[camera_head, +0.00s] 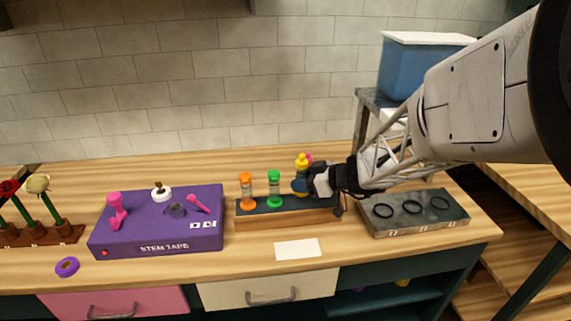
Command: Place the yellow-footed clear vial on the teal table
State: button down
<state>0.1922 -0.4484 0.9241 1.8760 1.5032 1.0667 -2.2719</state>
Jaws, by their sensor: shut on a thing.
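My gripper (301,184) is at the right end of a dark-topped wooden rack (262,218), closed around a vial. The yellow top part of this vial (301,163) shows above the fingers. Its clear body and lower end are hidden by the gripper, and I cannot tell if it touches the rack. A small pink thing shows just behind the yellow part. An orange-ended vial (246,191) and a green-ended vial (274,188) stand upright in the rack to the left. I cannot make out a separate teal table; the bench's cabinet (350,300) is dark teal under a wooden top.
A grey block with three dark rings (415,222) lies right of the rack. A purple stem tape box (150,232) and potted flowers (38,184) stand left. A white card (298,250) lies in front. A blue bin (412,72) stands behind my arm.

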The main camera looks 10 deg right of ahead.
jog(key=shift+s+f, duration=0.1)
jog(key=shift+f, duration=1.2)
jog(key=shift+f, duration=0.2)
jog(key=c, duration=0.8)
grip_release()
jog(key=shift+v, duration=3.85)
jog(key=shift+d+f, duration=0.1)
jog(key=shift+f, duration=0.1)
